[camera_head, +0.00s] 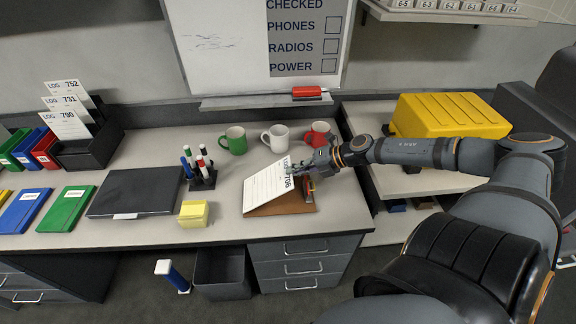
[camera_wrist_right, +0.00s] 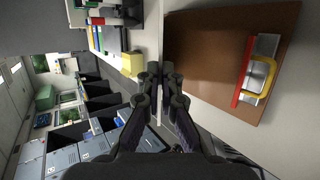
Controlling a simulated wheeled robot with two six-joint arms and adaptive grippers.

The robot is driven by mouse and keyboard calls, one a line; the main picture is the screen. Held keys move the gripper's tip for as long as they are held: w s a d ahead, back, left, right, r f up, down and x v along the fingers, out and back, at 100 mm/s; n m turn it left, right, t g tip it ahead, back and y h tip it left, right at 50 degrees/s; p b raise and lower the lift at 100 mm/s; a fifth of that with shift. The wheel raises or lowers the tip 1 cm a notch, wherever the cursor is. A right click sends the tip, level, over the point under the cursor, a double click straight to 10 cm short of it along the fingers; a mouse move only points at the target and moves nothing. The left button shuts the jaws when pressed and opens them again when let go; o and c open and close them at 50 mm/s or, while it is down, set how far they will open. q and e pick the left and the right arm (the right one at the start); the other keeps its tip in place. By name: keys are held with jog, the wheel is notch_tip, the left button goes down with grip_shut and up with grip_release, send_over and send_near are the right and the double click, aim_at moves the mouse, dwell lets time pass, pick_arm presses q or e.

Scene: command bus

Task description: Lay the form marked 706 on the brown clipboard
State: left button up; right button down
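The white form (camera_head: 267,187) is over the brown clipboard (camera_head: 286,206) in the head view, tilted, with its far edge at my right gripper (camera_head: 297,169). Its number is partly covered by the fingers; the last digits look like 06. In the wrist view the fingers (camera_wrist_right: 161,72) are closed together on the form, which shows edge-on as a thin pale strip (camera_wrist_right: 162,35). The clipboard (camera_wrist_right: 215,60) lies to the right there, with its red and yellow clip (camera_wrist_right: 257,72). Whether the form's near edge touches the board, I cannot tell. My left gripper is not in view.
Green (camera_head: 234,140), white (camera_head: 275,138) and red (camera_head: 317,134) mugs stand behind the clipboard. A yellow note block (camera_head: 194,213), a pen holder (camera_head: 202,179) and a black laptop-like slab (camera_head: 136,191) are to its left. A form rack (camera_head: 88,148) stands farther left.

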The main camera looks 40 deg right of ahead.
jog(key=shift+t+y, duration=0.6)
jog(key=shift+y, duration=0.2)
jog(key=f, duration=0.1)
jog(key=d+f, duration=0.1)
jog(key=s+f+b, duration=0.1)
jog(key=shift+d+f, duration=0.35)
jog(key=shift+s+d+f+m+t+y+b, duration=0.15)
jog(key=shift+d+f+m+t+y+b, duration=0.15)
jog(key=shift+f+t+b, duration=0.25)
jog(key=c, duration=1.4)
grip_release()
jog(key=shift+c, duration=0.2)
jog(key=shift+s+d+r+p, duration=0.1)
jog(key=shift+d+r+p, duration=0.1)
jog(key=shift+p, duration=0.25)
jog(key=s+d+r+p, duration=0.2)
jog(key=d+r+p, duration=0.1)
jog(key=r+p, duration=0.4)
jog(key=p, duration=0.2)
jog(key=shift+d+p, duration=0.25)
jog(key=shift+p, duration=0.05)
jog(key=shift+s, duration=0.1)
